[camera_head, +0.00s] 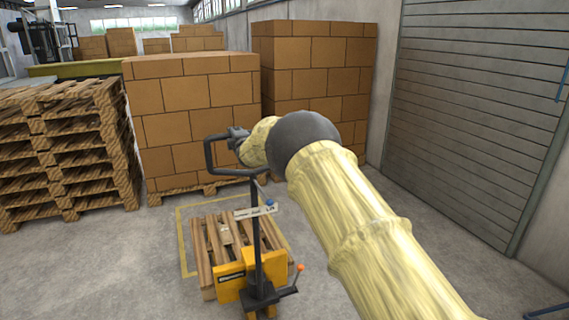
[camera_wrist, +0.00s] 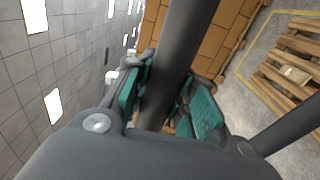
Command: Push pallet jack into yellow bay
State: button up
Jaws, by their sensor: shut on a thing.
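The pallet jack (camera_head: 233,285) is yellow with a dark upright handle post and a loop handle at the top. A wooden pallet (camera_head: 205,250) sits on its forks. The yellow bay outline (camera_head: 183,240) is painted on the floor; the pallet lies partly inside it, and the jack's body is at its near side. My gripper (camera_head: 238,138) is at the loop handle's upper right. In the wrist view my gripper's green-padded fingers (camera_wrist: 170,100) are shut around the dark handle bar (camera_wrist: 182,55). My arm covers the floor to the right of the jack.
Stacked cartons (camera_head: 190,110) on a pallet stand right behind the bay, with another carton stack (camera_head: 320,60) to their right. Stacked empty pallets (camera_head: 65,150) stand at the left. A grey shutter (camera_head: 470,100) closes the right side. The floor at the front left is clear.

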jog(key=shift+b+x, duration=0.8)
jog(key=shift+x, duration=1.35)
grip_shut()
grip_release()
